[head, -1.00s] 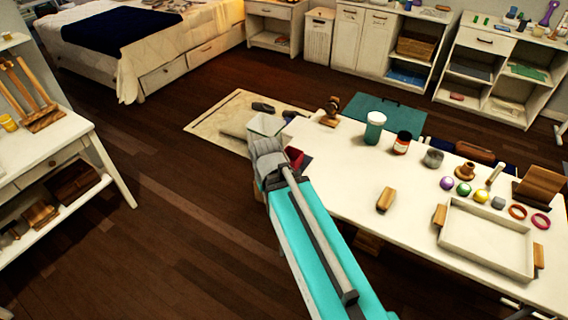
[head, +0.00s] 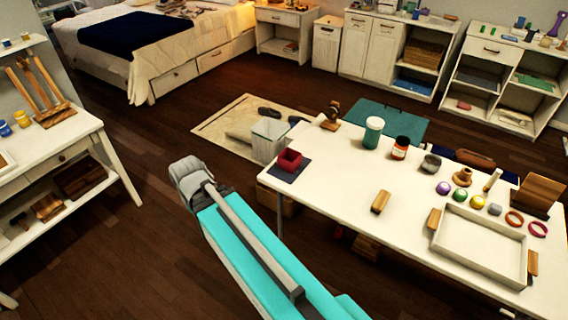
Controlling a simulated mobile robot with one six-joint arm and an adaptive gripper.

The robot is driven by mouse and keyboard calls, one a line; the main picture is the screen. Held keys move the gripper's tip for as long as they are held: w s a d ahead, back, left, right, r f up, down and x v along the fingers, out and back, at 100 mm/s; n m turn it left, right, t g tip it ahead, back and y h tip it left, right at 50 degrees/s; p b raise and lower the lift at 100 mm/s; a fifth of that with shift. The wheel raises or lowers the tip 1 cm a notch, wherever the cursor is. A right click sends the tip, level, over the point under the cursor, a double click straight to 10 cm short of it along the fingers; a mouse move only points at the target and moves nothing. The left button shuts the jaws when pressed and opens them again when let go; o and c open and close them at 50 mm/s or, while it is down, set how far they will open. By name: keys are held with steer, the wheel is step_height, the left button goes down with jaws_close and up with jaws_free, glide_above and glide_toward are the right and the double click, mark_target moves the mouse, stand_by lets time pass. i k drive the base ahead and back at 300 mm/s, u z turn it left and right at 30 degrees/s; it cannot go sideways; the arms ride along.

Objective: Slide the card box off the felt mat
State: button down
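The card box (head: 289,160), small, dark red and seemingly open at the top, stands upright at the left end of the white table. It rests on the dark grey felt mat (head: 286,176), whose edges show around it. My gripper (head: 187,172) is left of the table, apart from the box and mat, with dark floor behind it in the picture. Only its grey back part shows. Its fingers are hidden, so I cannot tell whether it is open or shut.
On the white table (head: 330,188) are a wooden block (head: 380,201), a green jar (head: 373,133), a red jar (head: 400,148) and a white tray (head: 477,268). The tabletop just right of the mat is clear. A pale bin (head: 268,141) stands behind the table's left end.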

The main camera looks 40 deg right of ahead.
mark_target(290, 160)
steer(key=u, duration=0.05)
steer(key=k, duration=1.05)
steer(key=z, duration=1.25)
steer(key=i, duration=1)
steer(key=z, duration=0.05)
